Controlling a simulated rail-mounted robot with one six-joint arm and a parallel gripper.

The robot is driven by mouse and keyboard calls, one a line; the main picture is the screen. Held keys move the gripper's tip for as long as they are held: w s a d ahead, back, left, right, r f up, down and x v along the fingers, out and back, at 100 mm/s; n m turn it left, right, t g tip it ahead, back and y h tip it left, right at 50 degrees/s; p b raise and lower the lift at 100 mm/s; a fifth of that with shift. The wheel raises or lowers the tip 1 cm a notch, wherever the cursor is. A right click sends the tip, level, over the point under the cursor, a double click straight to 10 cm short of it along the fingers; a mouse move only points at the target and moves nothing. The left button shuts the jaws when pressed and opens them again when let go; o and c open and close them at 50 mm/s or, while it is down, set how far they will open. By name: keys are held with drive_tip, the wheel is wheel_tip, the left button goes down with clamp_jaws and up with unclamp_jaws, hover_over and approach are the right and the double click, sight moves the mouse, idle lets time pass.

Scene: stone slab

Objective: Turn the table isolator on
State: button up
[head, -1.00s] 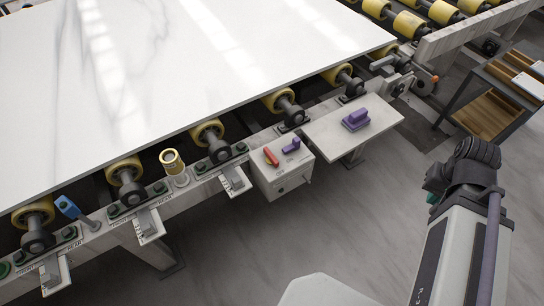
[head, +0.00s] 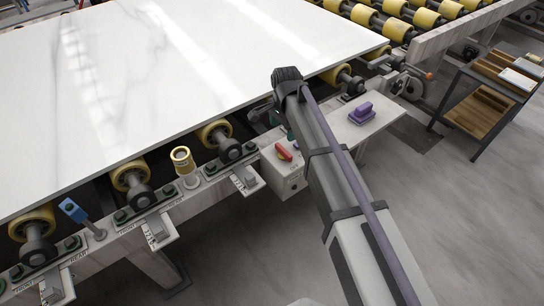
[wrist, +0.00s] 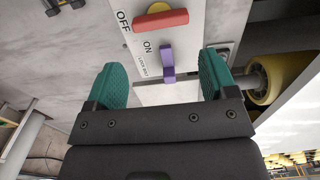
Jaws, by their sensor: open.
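The isolator is a pale box (head: 284,180) on the front of the table frame. Its red handle (head: 284,152) shows left of my arm; the purple part beside it is hidden there. In the wrist view the red handle (wrist: 161,20) lies crosswise on a yellow base, near the word OFF. The purple part (wrist: 167,62) sits below it, near ON. My gripper (wrist: 163,76) is open, with green pads. The purple part appears between the fingertips there; I cannot tell whether they touch it. The head view shows a bit of green pad (head: 290,135) beside the box.
A white slab (head: 180,80) lies on yellow rollers behind the box. A side shelf (head: 385,122) carries a purple block (head: 361,112). A yellow-topped post (head: 182,160) and a blue lever (head: 72,210) stand to the left. Open floor lies in front.

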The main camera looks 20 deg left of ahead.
sight(284, 149)
drive_tip(key=shift+o, duration=0.8)
drive_tip(key=shift+w+f, duration=0.1)
drive_tip(key=shift+o, duration=0.7)
drive_tip(key=shift+f+b, duration=0.25)
drive_tip(key=shift+b, duration=0.1)
drive_tip(key=shift+o, duration=0.4)
wheel_tip(284, 149, down, 10)
drive_tip(key=b, duration=1)
drive_tip(key=shift+f, duration=0.2)
drive_tip(key=shift+r, duration=0.15)
drive_tip(key=shift+d, duration=0.1)
drive_tip(key=c, duration=0.6)
